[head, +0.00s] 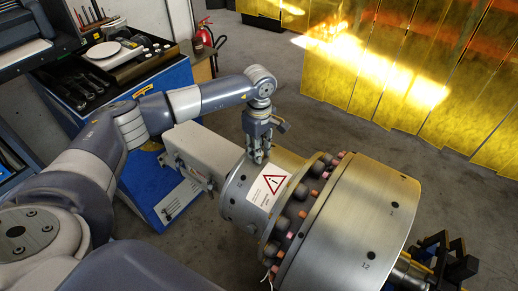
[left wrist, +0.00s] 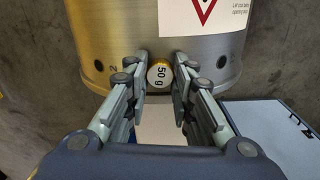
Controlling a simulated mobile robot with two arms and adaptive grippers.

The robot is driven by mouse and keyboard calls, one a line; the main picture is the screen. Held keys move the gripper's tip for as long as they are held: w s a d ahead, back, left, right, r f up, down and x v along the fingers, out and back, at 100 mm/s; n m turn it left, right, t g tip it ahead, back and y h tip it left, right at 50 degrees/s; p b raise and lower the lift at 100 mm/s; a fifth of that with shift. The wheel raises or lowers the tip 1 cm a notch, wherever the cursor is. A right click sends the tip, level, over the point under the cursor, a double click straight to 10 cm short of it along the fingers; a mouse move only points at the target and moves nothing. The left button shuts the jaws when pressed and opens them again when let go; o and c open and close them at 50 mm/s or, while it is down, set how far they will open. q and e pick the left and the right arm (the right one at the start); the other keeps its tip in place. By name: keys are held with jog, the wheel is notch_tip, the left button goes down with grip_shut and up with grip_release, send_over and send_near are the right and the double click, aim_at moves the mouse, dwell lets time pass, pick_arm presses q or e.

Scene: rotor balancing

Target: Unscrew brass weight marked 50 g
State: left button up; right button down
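The brass weight marked 50 g (left wrist: 160,74) shows in the left wrist view as a small round piece with a pale marked face and a brass rim. It sits against the curved side of the metal rotor (left wrist: 205,70). My left gripper (left wrist: 160,62) has one finger on each side of the weight, and no clear gap shows between fingers and weight. In the head view my left gripper (head: 258,158) points down at the narrower section of the rotor (head: 385,205), and it hides the weight. My right gripper is in neither view.
A warning label (head: 267,190) is on the rotor beside my left gripper. A ring of bolts (head: 290,212) circles the rotor to the right. A grey box-like housing (head: 205,150) stands left of the gripper. A blue tool cabinet (head: 160,190) is behind my left arm.

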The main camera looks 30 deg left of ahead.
pick_arm(q)
grip_shut()
jog(key=n, duration=0.2)
jog(key=shift+n, duration=1.5)
jog(key=n, duration=0.4)
jog(key=shift+n+p, duration=0.4)
jog(key=n, duration=0.3)
jog(key=shift+n+p, duration=0.3)
jog(key=n, duration=0.5)
jog(key=shift+s+p, duration=0.1)
jog(key=shift+p, duration=0.3)
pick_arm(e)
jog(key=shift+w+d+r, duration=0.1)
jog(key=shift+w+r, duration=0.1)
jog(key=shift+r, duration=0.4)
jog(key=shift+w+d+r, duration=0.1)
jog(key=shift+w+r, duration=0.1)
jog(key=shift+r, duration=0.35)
